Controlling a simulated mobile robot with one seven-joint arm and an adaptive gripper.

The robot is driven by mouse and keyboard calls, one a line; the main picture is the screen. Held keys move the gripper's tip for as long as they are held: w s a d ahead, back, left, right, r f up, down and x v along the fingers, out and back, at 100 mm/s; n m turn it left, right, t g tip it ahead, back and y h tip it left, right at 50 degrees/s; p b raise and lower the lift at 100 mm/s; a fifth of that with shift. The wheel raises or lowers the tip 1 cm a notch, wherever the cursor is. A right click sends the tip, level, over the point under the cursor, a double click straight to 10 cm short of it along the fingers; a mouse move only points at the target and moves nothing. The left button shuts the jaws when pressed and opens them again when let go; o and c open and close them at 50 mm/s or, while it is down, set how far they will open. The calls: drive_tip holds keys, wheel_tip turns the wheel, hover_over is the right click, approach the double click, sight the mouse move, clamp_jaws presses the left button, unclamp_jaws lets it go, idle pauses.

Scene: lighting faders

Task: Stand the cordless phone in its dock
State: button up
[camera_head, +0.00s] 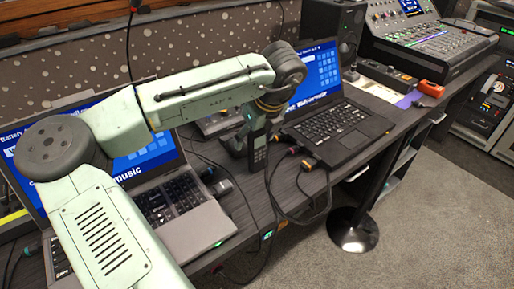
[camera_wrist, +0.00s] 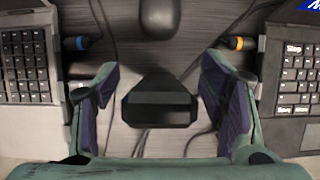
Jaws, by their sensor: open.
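A dark cordless phone (camera_head: 258,152) stands roughly upright on the desk between the two laptops. In the wrist view a black block with a tapering face (camera_wrist: 160,108), which looks like the phone seen from above, lies between my fingers, with a gap on each side. My gripper (camera_wrist: 162,88) is open and points down over it. In the head view my gripper (camera_head: 257,112) is just above the phone. A dark shape (camera_head: 235,143) beside the phone may be the dock. The phone's foot is hard to make out, so I cannot tell whether it sits in the dock.
An open laptop (camera_head: 180,215) is at the left and another (camera_head: 338,125) at the right. Cables with coloured plugs (camera_head: 294,150) lie close by. A rounded black object (camera_wrist: 168,16) is at the wrist view's top. A mixing console (camera_head: 425,45) and speaker (camera_head: 333,22) stand further right.

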drive_tip(key=shift+c, duration=0.5)
drive_tip(key=c, duration=1.4)
